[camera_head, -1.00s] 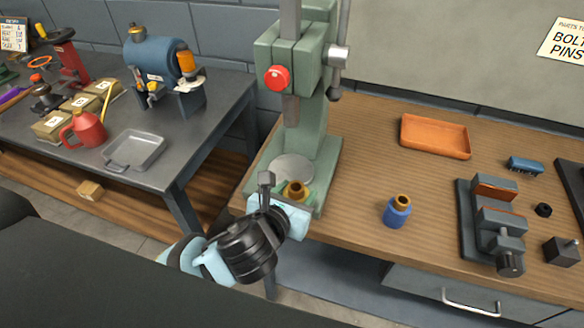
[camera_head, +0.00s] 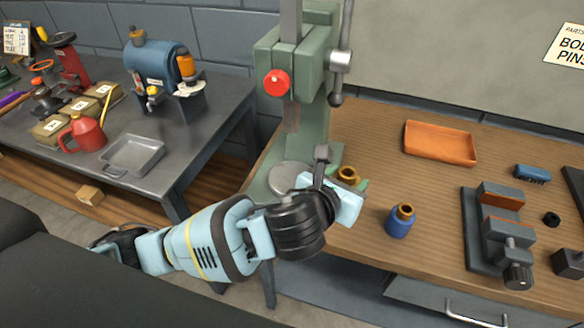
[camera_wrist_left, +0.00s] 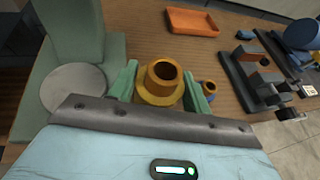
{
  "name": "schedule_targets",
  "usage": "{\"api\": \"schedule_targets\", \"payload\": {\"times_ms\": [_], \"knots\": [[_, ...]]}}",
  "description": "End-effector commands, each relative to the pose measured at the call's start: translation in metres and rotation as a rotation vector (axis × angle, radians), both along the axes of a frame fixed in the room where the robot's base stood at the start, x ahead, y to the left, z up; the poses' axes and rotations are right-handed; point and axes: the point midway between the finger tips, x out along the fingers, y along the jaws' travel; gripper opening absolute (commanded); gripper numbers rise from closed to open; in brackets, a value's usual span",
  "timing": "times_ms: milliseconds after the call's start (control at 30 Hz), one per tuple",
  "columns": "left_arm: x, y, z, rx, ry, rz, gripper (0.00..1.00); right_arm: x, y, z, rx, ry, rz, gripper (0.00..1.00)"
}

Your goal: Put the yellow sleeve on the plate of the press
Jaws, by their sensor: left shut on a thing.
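The yellow sleeve (camera_wrist_left: 160,84) is between the green fingers of my left gripper (camera_wrist_left: 158,90) in the left wrist view. Its open bore faces up. In the head view the sleeve (camera_head: 348,174) shows just above my left gripper (camera_head: 345,182), partly hidden by it. The gripper is shut on the sleeve. The press's round grey plate (camera_head: 284,178) lies to the left of the sleeve, bare where it shows and partly hidden by my wrist. The plate also shows at the left of the left wrist view (camera_wrist_left: 74,86). My right gripper is not in view.
The green press column (camera_head: 318,130) with its red knob stands behind the plate. A blue sleeve with a brass bore (camera_head: 399,222) stands to the right. A vise (camera_head: 500,235) and an orange tray (camera_head: 440,143) are further right. Bare wood lies between them.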

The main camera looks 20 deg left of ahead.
Motion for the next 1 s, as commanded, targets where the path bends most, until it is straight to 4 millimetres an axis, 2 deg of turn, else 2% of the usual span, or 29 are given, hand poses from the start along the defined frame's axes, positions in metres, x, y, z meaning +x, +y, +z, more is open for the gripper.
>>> {"api": "schedule_targets", "payload": {"times_ms": [400, 600, 767, 1000], "knots": [[0.041, 0.075, -0.006, 0.002, -0.008, 0.004, 0.00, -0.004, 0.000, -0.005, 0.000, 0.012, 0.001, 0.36], [0.058, 0.105, -0.008, 0.001, -0.009, 0.002, 0.00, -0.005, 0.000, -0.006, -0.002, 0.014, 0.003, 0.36], [0.065, 0.117, -0.009, -0.001, -0.008, 0.001, 0.00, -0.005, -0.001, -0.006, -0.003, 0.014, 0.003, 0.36], [0.067, 0.119, -0.009, -0.002, -0.009, 0.000, 0.00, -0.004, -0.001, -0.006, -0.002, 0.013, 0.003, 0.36]]}}
